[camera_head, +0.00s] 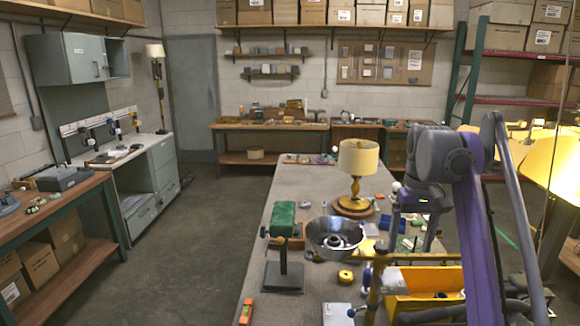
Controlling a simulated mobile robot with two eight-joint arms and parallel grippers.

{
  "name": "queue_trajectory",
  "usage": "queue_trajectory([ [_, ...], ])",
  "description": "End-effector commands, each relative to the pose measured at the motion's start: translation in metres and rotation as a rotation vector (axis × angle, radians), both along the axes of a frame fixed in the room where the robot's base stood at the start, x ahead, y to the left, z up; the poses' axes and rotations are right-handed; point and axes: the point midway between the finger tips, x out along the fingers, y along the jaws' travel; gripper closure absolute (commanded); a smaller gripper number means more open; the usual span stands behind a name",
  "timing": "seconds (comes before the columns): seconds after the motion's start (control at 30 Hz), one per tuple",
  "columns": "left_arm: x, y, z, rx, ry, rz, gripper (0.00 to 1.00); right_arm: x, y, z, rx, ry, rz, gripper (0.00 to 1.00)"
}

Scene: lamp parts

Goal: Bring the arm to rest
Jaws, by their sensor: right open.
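My right arm (475,225), purple and grey, comes in from the lower right. My right gripper (411,228) points down over the right side of the grey workbench (285,177), open, with nothing visible between its fingers. A lamp (357,160) with a cream shade, yellow stem and round wooden base stands upright on the bench, left of the gripper and apart from it. Whether the fingertips touch anything on the bench is hard to tell. My left gripper is not in view.
A yellow bin (428,280) is nearer the front. A large lit lampshade (554,165) is at right. Open floor (205,235) lies left.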

Motion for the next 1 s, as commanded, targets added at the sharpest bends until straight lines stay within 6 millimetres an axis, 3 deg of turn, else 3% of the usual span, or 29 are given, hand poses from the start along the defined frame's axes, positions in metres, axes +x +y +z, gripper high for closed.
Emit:
queue_trajectory([
  [0.27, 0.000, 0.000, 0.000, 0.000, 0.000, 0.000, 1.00, -0.011, 0.018, 0.000, -0.013, -0.095, 0.011, 0.16],
  [0.47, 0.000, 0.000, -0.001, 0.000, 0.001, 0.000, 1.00, -0.041, 0.036, -0.025, -0.022, -0.192, 0.021, 0.16],
  [0.67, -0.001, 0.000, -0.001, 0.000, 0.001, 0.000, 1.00, -0.095, 0.056, -0.080, -0.025, -0.303, 0.030, 0.16],
  [1.0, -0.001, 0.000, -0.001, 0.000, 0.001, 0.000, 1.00, -0.209, 0.080, -0.218, -0.018, -0.481, 0.045, 0.16],
])
